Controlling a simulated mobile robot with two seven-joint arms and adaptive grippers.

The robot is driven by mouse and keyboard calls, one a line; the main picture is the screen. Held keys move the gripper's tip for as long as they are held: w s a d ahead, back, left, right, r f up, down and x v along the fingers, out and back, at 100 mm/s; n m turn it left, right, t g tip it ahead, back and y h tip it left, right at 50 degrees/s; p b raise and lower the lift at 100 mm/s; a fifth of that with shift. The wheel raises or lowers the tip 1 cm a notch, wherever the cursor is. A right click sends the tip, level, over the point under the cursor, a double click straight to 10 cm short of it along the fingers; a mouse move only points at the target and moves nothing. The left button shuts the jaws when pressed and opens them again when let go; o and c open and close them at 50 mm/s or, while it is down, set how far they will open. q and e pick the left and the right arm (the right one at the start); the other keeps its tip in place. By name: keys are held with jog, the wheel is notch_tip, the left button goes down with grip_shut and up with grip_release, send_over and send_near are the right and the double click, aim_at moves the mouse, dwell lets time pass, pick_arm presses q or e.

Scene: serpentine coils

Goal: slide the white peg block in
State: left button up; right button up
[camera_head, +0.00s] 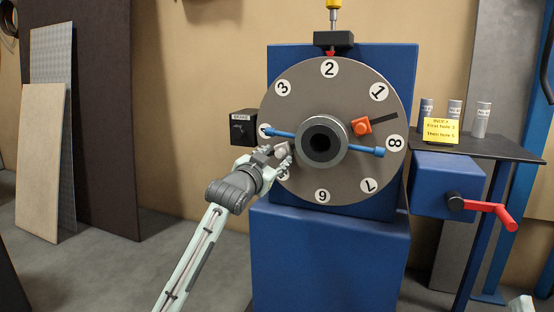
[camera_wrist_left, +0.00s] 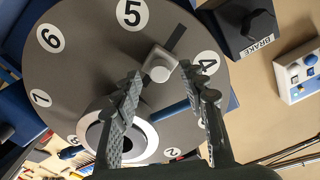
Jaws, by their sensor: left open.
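The white peg block (camera_head: 281,149) sits on the face of the grey numbered disc (camera_head: 322,76), left of the dark-bored hub (camera_head: 321,142). In the left wrist view the white peg block (camera_wrist_left: 158,65) shows a round knob and lies at one end of a dark slot (camera_wrist_left: 176,38), between the numbers 5 and 4. My left gripper (camera_head: 280,155) is at the disc's left side, close to the block. In the left wrist view its two fingers (camera_wrist_left: 166,85) are spread, with the block just beyond the tips and nothing visibly held.
A blue bar (camera_head: 366,150) crosses the hub and passes near my left fingers. An orange block (camera_head: 361,126) sits beside another dark slot. A brake box (camera_head: 243,128) stands left of the disc. A red crank (camera_head: 490,210) and shelf with grey cylinders (camera_head: 483,120) are right.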

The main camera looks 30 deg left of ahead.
pick_arm(q)
jog(key=shift+w, duration=0.4)
grip_shut()
